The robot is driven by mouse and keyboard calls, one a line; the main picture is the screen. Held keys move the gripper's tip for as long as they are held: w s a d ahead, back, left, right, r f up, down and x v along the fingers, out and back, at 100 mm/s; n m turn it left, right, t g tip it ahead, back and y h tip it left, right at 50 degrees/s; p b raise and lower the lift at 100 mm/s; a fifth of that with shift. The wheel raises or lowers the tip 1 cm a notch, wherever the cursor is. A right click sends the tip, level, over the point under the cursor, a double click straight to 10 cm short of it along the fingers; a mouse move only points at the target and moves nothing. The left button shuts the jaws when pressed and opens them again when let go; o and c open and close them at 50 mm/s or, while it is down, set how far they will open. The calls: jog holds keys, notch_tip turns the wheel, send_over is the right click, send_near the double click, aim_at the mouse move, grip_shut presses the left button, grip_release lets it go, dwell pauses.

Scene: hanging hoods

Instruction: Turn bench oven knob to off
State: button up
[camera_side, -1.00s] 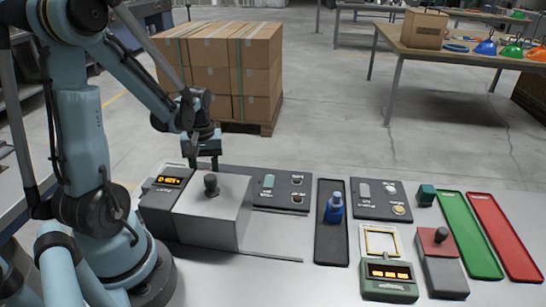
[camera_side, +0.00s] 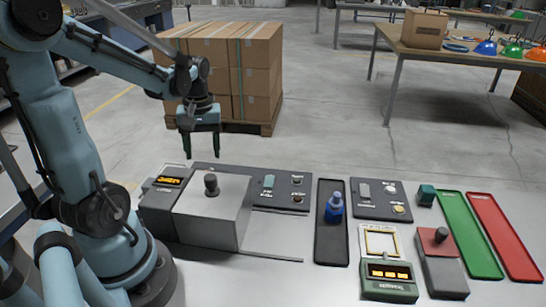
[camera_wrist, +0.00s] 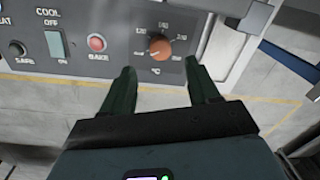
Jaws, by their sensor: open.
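In the wrist view a round orange-brown knob (camera_wrist: 159,46) sits on a dark panel (camera_wrist: 120,62) among white dial marks, with °C printed below it. Its pointer direction is too small to tell. My gripper (camera_wrist: 160,68) is open and empty, its fingers below and either side of the knob, apart from it. In the side view my gripper (camera_side: 202,156) hangs with fingers down above the back of the grey oven box (camera_side: 212,222). The orange-brown knob cannot be made out there. A lit amber display (camera_side: 169,180) stands left of the box.
On the same panel are a red BAKE button (camera_wrist: 97,43) and a pale COOL/OFF switch (camera_wrist: 54,45). A dark upright knob (camera_side: 211,185) stands on the oven box. A blue bottle (camera_side: 334,208) stands on a dark tray farther right. The air around my gripper is clear.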

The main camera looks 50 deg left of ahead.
jog(key=shift+w+r, duration=0.1)
jog(key=shift+r, duration=2.6)
jog(key=w+d+m+t, duration=0.2)
jog(key=d+m+t, duration=0.2)
jog(key=d, duration=0.5)
jog(key=w+d+m+t, duration=0.2)
jog(key=d+m+t, duration=0.1)
jog(key=d+m, duration=0.6)
jog(key=shift+w+d+t, duration=0.25)
jog(key=shift+d+t, duration=0.1)
jog(key=shift+t, duration=0.05)
